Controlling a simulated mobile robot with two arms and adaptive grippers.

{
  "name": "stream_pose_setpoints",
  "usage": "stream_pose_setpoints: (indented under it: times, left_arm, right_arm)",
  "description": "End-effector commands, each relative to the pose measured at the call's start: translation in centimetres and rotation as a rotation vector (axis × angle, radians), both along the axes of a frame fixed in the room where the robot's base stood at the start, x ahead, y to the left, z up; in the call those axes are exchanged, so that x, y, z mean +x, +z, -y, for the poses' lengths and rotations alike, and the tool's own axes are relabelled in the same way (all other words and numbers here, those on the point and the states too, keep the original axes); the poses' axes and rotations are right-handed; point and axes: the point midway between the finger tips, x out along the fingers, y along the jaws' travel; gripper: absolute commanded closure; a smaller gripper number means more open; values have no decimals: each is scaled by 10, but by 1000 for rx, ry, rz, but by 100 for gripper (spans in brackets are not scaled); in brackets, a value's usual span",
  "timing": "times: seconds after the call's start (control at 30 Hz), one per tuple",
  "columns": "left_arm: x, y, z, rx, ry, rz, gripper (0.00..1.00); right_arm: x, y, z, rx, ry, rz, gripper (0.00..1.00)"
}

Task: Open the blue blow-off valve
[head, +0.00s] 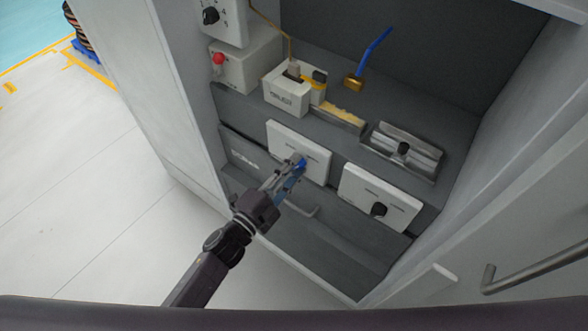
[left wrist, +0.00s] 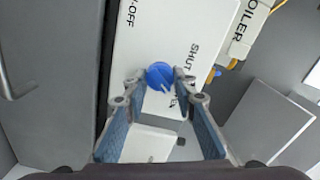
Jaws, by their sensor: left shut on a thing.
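The blue valve knob (head: 302,163) sits on a white panel (head: 316,167) on the front of the grey bench. My left gripper (head: 297,169) reaches it from below left and is shut on it. In the left wrist view the blue knob (left wrist: 160,74) lies between the fingertips of my left gripper (left wrist: 160,82), with a pale slanting mark on its face. The white panel there reads "-OFF" and "SHUT"; more lettering is partly hidden by the right finger. My right gripper is not in view.
A white panel with a black knob (head: 379,209) is to the right. Above stand a white labelled box (head: 288,95), a brass valve with a blue lever (head: 372,53) and a metal tray (head: 405,150). Cabinet walls flank the bench; a metal handle (head: 490,280) is at lower right.

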Motion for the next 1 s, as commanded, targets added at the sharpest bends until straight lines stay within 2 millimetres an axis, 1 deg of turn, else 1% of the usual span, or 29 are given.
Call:
stream_pose_setpoints:
  times: [0.03,0.3,0.8,0.83,0.97,1.0]
  left_arm:
    - [-1,-2,0,20,-1,12,99]
    - [-1,-2,0,86,-1,59,99]
    - [-1,-2,0,100,-1,69,99]
    - [-1,-2,0,100,-1,69,73]
    - [-1,-2,0,99,-1,68,58]
    - [-1,-1,0,99,-1,68,57]
  right_arm:
    - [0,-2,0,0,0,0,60]
    - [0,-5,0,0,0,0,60]
    - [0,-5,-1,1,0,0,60]
    - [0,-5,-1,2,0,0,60]
    - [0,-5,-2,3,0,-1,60]
    - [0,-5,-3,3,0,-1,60]
